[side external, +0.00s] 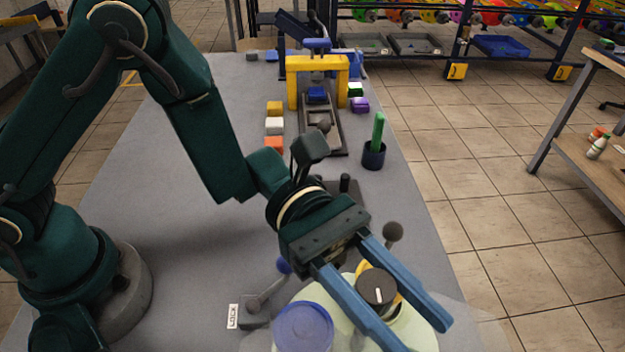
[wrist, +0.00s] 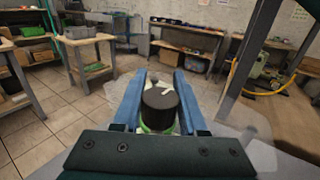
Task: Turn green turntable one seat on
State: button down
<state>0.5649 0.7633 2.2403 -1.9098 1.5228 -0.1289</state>
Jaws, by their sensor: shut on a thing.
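The pale green turntable (side external: 418,332) is at the bottom of the side view, partly cut off by the frame edge and partly covered by my gripper. A dark round knob with a white mark (side external: 376,288) stands above it. My gripper (side external: 405,318) has its two blue fingers on either side of this knob and is shut on it. In the wrist view the knob (wrist: 160,104) stands between the fingers, with a green part below it. A blue round piece (side external: 303,327) sits on the turntable's left side. A yellow piece behind the knob is mostly hidden.
A lever with a blue ball (side external: 283,266) stands left of the turntable by a LOCK label (side external: 233,316). A grey ball lever (side external: 392,232) is behind the fingers. A dark cup with a green stick (side external: 374,155) and a yellow press frame (side external: 318,75) stand farther back.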

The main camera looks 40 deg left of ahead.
jog(key=shift+t, duration=0.3)
dwell(0.5)
jog(key=shift+w+d+n+t, duration=0.1)
jog(key=shift+w+n+t, duration=0.05)
jog(key=shift+n+t, duration=0.65)
jog(key=shift+w+d+n+t, duration=0.1)
jog(key=shift+n+t, duration=0.5)
jog(key=shift+t, duration=0.3)
jog(key=shift+w+a+n+t, duration=0.15)
jog(key=shift+n+t, duration=0.3)
jog(key=shift+t, duration=0.35)
jog(key=shift+w+d+n+t, duration=0.15)
jog(key=shift+n+t, duration=0.3)
jog(key=shift+t, duration=0.35)
jog(key=shift+a, duration=0.15)
jog(key=shift+c, duration=2.2)
grip_release()
